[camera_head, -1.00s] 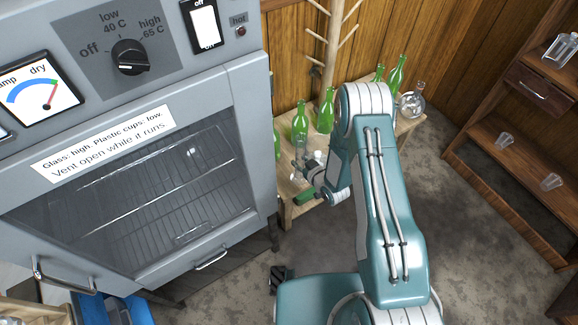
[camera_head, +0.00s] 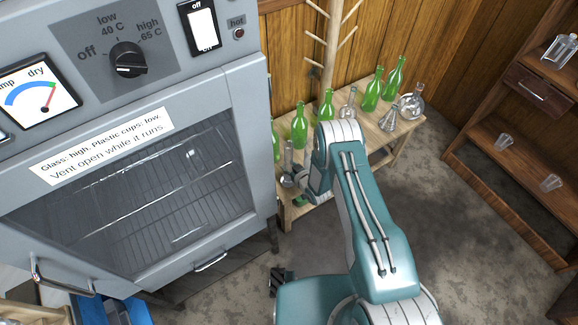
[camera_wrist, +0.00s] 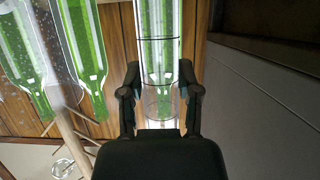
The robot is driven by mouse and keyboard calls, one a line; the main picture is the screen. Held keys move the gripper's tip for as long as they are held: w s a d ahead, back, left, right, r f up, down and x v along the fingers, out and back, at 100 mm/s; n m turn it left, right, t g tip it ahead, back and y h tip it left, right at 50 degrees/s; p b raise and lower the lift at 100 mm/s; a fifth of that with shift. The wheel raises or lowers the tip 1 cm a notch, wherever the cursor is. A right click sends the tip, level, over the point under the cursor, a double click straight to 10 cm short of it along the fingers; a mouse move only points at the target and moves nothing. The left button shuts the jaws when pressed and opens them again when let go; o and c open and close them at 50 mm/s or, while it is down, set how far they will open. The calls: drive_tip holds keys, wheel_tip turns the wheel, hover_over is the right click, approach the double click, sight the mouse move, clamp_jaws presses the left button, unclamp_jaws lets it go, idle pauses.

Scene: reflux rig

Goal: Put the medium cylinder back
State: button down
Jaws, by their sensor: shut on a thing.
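A clear glass cylinder with dark ring marks (camera_wrist: 158,40) stands between the fingers of my gripper (camera_wrist: 159,88) in the wrist view. Both fingers press on its sides, and green glass shows through it. I cannot judge its size against other cylinders. In the head view my gripper (camera_head: 298,178) is low at the left end of the wooden bench (camera_head: 338,153), close to the drying cabinet. A clear upright glass piece (camera_head: 288,154) shows beside it, probably the held cylinder. My wrist partly hides the spot, so contact with the bench cannot be told.
Several green bottles (camera_head: 299,126) stand along the bench. A conical flask (camera_head: 388,119) and a round flask (camera_head: 411,104) are at its right. A wooden peg stand (camera_head: 331,50) rises behind. The drying cabinet (camera_head: 190,190) is close on the left. A brown shelf (camera_head: 520,150) holds glassware at right.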

drive_tip(key=shift+c, duration=1.6)
unclamp_jaws()
